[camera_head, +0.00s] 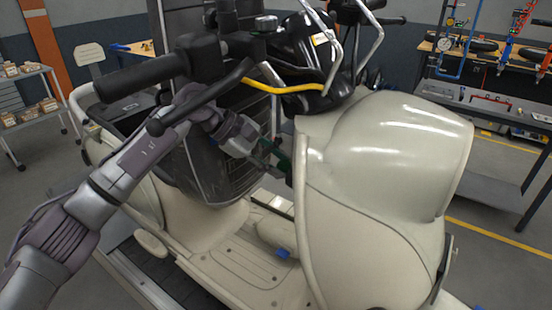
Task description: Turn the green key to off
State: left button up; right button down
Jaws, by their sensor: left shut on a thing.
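A green key (284,163) shows on the inner side of the scooter's cream front shield (320,165), below the handlebar. My left gripper (272,157) reaches in from the left under the handlebar and is shut on the green key. Its fingers cover part of the key, so the key's exact turn angle and its lock cannot be made out. My right gripper is not in view.
The black handlebar grip (140,75) and brake lever (205,98) lie close above my left arm. A yellow cable (290,88) runs above the gripper. A cart with boxes (30,95) stands left, a workbench (490,100) right.

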pick_arm(q)
jog(key=shift+r+p, duration=0.3)
jog(key=shift+p, duration=0.35)
jog(key=shift+n+g+y+p, duration=0.4)
jog(key=shift+g+y+p, duration=0.15)
jog(key=shift+p, duration=0.35)
jog(key=shift+w+d+g+p, duration=0.1)
jog(key=shift+g+p, duration=0.15)
jog(key=shift+p, duration=0.1)
jog(key=shift+f+y, duration=0.15)
jog(key=shift+y, duration=0.1)
